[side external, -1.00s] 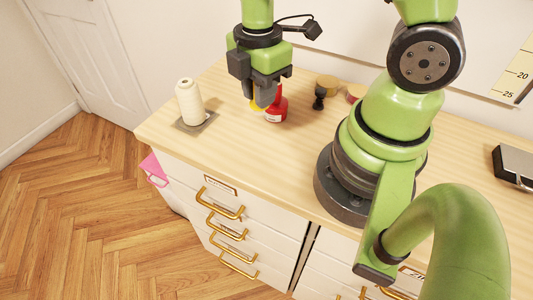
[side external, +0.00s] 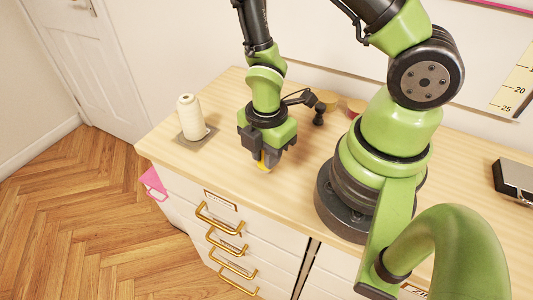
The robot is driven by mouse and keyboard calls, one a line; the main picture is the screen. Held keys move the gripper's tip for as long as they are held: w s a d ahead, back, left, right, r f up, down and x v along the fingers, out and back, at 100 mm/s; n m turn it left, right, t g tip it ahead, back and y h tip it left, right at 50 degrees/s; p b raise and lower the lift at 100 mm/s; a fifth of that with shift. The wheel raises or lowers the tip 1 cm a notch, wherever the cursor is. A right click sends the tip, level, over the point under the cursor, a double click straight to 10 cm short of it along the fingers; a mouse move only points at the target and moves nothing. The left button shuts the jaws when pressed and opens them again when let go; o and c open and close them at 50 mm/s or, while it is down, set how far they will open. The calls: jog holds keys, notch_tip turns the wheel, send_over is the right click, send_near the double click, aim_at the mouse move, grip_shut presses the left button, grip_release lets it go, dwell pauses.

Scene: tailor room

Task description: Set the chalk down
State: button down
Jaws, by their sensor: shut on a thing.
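The chalk (side external: 263,167) is a small yellow piece, mostly hidden between the fingers. My gripper (side external: 264,158) is shut on it and points down over the front part of the wooden countertop (side external: 190,162). Only the chalk's lower end shows below the fingertips. It is close to the countertop, but I cannot tell whether it touches.
A cream thread cone (side external: 189,117) stands on a grey square plate (side external: 209,132) to the left. A small black-handled object (side external: 319,113) and a yellow round item (side external: 327,98) lie behind. The countertop between cone and gripper is clear.

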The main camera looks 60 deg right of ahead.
jog(key=shift+f, duration=0.3)
jog(key=shift+f, duration=0.1)
jog(key=c, duration=1)
grip_release()
notch_tip(320, 180, up, 12)
jog(key=shift+r, duration=0.1)
jog(key=s+r+m+t+y, duration=0.1)
jog(key=s+r+m+t, duration=0.1)
jog(key=r+m, duration=0.6)
jog(key=s+r+m+t+y, duration=0.1)
jog(key=s+r+m+t, duration=0.1)
jog(key=r+m+t, duration=0.3)
jog(key=shift+s+a+r+m, duration=0.4)
jog(key=shift+r+m, duration=1.5)
jog(key=shift+m, duration=1.3)
